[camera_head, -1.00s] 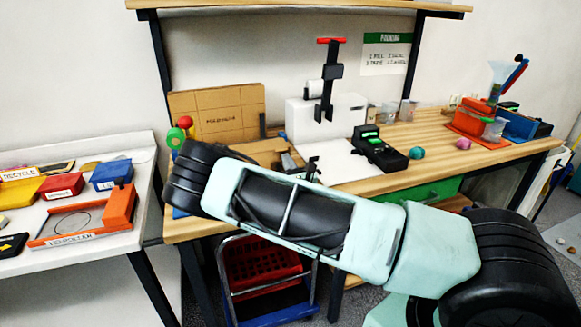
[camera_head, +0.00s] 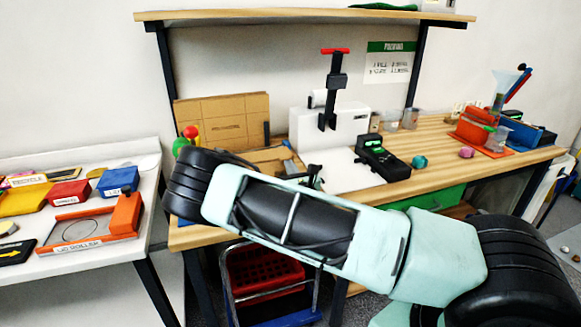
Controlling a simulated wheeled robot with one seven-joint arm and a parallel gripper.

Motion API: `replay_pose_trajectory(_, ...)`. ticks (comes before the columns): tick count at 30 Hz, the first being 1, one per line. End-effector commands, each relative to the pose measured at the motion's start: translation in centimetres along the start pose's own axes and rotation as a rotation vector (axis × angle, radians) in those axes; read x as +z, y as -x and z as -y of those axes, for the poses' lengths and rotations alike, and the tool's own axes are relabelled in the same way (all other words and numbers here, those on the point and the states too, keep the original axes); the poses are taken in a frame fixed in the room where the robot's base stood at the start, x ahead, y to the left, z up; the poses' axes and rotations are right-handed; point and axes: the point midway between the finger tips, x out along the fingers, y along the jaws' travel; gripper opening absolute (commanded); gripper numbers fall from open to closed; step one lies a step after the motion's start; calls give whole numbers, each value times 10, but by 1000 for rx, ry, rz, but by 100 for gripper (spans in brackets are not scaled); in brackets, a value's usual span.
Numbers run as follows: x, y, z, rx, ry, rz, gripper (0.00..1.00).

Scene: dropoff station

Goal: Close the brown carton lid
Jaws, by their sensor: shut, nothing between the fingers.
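The brown carton stands at the back left of the wooden bench. Its lid (camera_head: 222,122) is a broad cardboard panel raised nearly upright against the wall. The low carton body (camera_head: 268,157) seems to lie in front of and below the lid, largely hidden by my arm. My arm crosses the picture from lower right to the left end of the bench.
A white press with a red-topped black column (camera_head: 333,88) stands right of the carton. A black device (camera_head: 382,158) is beside it. Small balls (camera_head: 187,136) stand left of the lid. A white table (camera_head: 75,262) with coloured boxes is at left, a red crate (camera_head: 262,272) below.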

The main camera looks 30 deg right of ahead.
Motion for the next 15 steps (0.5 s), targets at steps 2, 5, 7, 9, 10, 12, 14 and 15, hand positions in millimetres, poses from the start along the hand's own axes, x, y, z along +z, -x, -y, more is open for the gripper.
replay_pose_trajectory(2,6,0,0,0,1,-23,0)
replay_pose_trajectory(5,13,-1,-1,1,2,-63,0)
replay_pose_trajectory(7,19,-2,-1,1,2,-101,0)
replay_pose_trajectory(9,26,-3,0,1,2,-148,0)
replay_pose_trajectory(10,29,-4,0,1,2,-171,0)
replay_pose_trajectory(12,36,-6,-1,1,2,-228,0)
replay_pose_trajectory(14,42,-8,0,0,2,-277,0)
replay_pose_trajectory(15,45,-9,0,0,3,-310,0)
